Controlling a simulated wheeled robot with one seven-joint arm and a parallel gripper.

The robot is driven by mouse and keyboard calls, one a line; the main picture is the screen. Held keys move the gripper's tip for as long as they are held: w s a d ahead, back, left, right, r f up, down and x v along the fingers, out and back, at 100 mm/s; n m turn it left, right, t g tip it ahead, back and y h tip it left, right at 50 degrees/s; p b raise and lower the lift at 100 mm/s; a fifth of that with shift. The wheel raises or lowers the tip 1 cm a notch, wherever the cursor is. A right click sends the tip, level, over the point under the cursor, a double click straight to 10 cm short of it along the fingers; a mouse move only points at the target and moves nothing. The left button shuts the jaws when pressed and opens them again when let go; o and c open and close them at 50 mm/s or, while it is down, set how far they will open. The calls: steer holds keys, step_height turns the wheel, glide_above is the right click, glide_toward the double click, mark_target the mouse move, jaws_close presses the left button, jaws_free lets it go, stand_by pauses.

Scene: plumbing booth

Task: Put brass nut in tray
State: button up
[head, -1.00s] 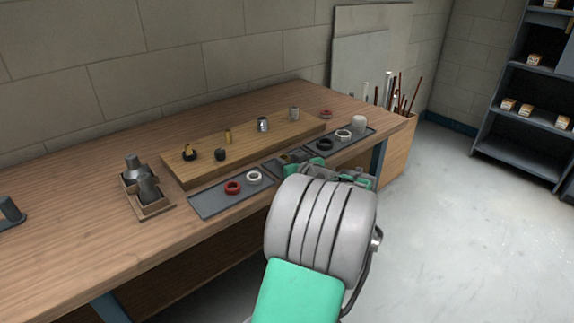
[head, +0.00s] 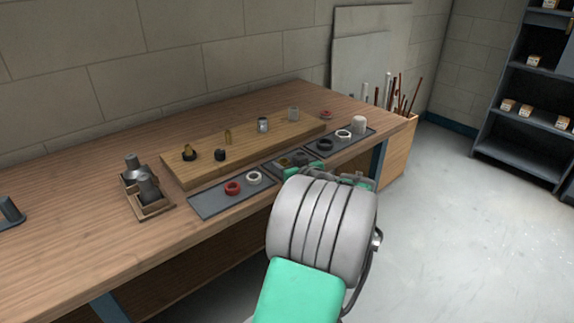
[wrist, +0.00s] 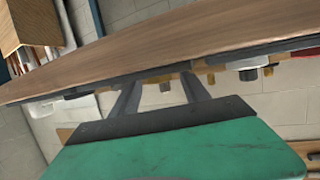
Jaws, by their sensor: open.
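My gripper (wrist: 158,82) is open in the wrist view, its two dark fingers apart with nothing seen held between them. In the head view its green body (head: 325,177) is at the bench's front edge, by the middle of the dark tray strip, and the fingertips are hard to make out. A small brass-coloured piece (head: 284,162) shows in the middle tray section beside the gripper; I cannot tell if it is the brass nut. The left tray (head: 210,204) holds a red ring (head: 232,188) and a white ring (head: 254,177). The right tray (head: 364,133) holds several pieces.
A raised wooden board (head: 200,176) behind the trays carries several fittings, including an upright brass piece (head: 228,138). A wooden box (head: 151,208) of grey fittings stands to the left. A bin of pipes (head: 398,140) stands at the right end.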

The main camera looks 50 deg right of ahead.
steer(key=v, duration=1.2)
